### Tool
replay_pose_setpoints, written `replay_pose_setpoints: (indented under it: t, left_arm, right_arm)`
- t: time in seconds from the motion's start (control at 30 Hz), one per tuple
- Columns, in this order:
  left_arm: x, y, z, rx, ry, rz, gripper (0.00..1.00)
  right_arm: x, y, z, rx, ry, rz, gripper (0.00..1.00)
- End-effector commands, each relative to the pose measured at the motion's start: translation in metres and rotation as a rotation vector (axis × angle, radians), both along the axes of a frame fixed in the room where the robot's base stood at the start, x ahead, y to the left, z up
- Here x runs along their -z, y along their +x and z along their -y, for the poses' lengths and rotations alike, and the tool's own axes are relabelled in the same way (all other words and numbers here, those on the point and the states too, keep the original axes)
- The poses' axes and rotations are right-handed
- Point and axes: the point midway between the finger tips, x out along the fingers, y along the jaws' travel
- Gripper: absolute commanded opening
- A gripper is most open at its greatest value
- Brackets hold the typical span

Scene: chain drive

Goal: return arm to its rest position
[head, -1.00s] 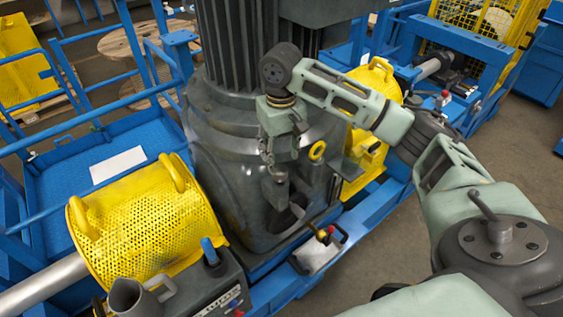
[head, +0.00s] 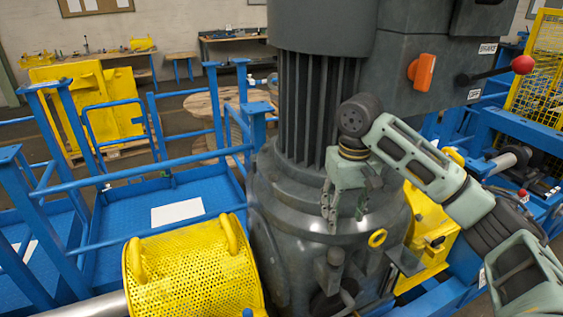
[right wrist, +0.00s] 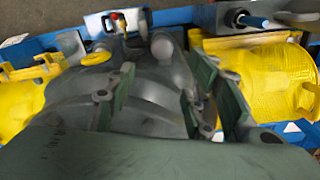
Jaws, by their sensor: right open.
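My right arm comes in from the right in the head view. Its gripper (head: 345,210) hangs fingers down in front of the big grey motor housing (head: 285,190), with nothing between the fingers. In the right wrist view the gripper (right wrist: 160,105) shows two green fingers spread apart, with the grey housing (right wrist: 145,85) beyond them. A yellow ring (head: 377,238) sits on the housing just right of the gripper and also shows in the right wrist view (right wrist: 96,58). My left gripper is not in view.
A yellow perforated guard (head: 190,275) stands at the lower left. Blue railings (head: 150,185) enclose a blue platform with a white sheet (head: 177,212). An orange switch (head: 422,72) and a red-knobbed lever (head: 522,65) are on the upper right box. Workbenches stand behind.

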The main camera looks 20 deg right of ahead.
Motion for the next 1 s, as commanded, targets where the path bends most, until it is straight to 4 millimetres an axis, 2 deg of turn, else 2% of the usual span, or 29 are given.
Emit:
replay_pose_setpoints:
  t: [0.17, 0.27, 0.4, 0.47, 0.6, 0.8, 0.9, 1.0]
  left_arm:
    - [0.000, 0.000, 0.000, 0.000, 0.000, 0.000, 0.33]
    - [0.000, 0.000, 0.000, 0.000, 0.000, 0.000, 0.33]
    - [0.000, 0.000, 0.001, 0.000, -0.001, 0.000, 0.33]
    - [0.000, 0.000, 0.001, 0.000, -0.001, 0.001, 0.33]
    - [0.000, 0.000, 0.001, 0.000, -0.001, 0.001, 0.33]
    - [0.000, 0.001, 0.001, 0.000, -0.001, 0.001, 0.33]
    - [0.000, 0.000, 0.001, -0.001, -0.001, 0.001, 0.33]
    - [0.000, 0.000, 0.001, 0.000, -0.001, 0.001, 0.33]
  right_arm:
    - [0.011, -0.001, -0.007, -0.026, -0.002, 0.001, 0.48]
    - [0.038, -0.005, -0.026, -0.095, -0.003, 0.004, 0.48]
    - [0.092, -0.018, -0.065, -0.234, 0.012, 0.034, 0.48]
    - [0.112, -0.026, -0.082, -0.285, 0.024, 0.052, 0.48]
    - [0.155, -0.051, -0.120, -0.390, 0.063, 0.104, 0.48]
    - [0.200, -0.098, -0.165, -0.477, 0.128, 0.196, 0.48]
    - [0.215, -0.124, -0.177, -0.485, 0.146, 0.243, 0.48]
    - [0.225, -0.150, -0.180, -0.473, 0.147, 0.282, 0.48]
